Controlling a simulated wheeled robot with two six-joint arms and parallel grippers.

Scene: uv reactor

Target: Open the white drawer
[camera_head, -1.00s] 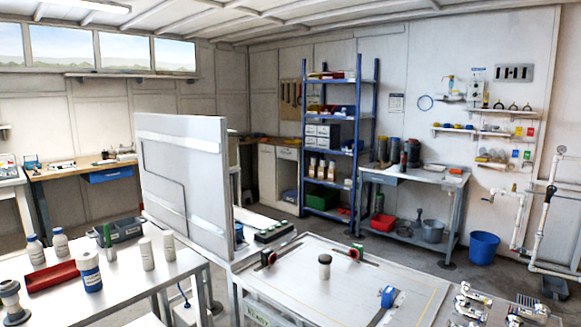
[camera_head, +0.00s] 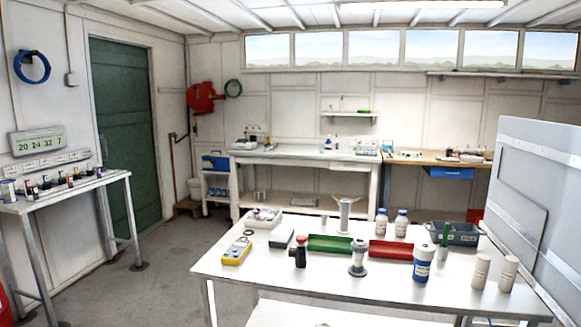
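I cannot make out a white drawer for certain in the head view. A blue drawer (camera_head: 452,173) hangs under the wooden bench (camera_head: 425,159) at the back right, and it looks closed. The long white bench (camera_head: 300,153) at the back has a pale front under its top, too small to tell whether it holds a drawer. Neither of my grippers is in view.
A white table (camera_head: 335,277) in front carries bottles, a green tray (camera_head: 329,243) and a red tray (camera_head: 391,250). A white upright panel (camera_head: 535,200) stands at right. A side table (camera_head: 60,194) and green door (camera_head: 120,135) are at left. Open floor (camera_head: 165,270) lies between.

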